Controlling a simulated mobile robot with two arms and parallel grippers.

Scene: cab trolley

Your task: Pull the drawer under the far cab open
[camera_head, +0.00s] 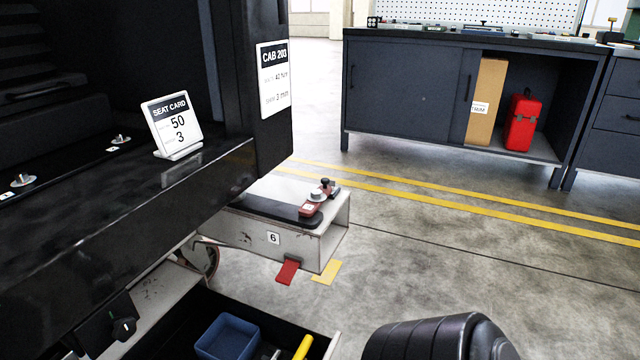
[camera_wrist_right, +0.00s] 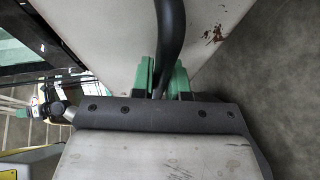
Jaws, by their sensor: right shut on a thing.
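The cab (camera_head: 262,110), marked CAB 203, stands at the left with a seat card on its ledge. Below it, a drawer (camera_head: 322,337) stands at least partly open, its inside showing at the bottom edge of the head view. It holds a blue bin (camera_head: 228,338) and a yellow-handled tool (camera_head: 303,347). In the right wrist view, my right gripper (camera_wrist_right: 165,80) has its green fingers shut around a dark bar handle (camera_wrist_right: 170,30), in front of a pale, scuffed panel (camera_wrist_right: 120,30). The gripper is out of the head view. My left gripper is in neither view.
A dark workbench cabinet (camera_head: 405,90) stands at the back. The floor between is clear.

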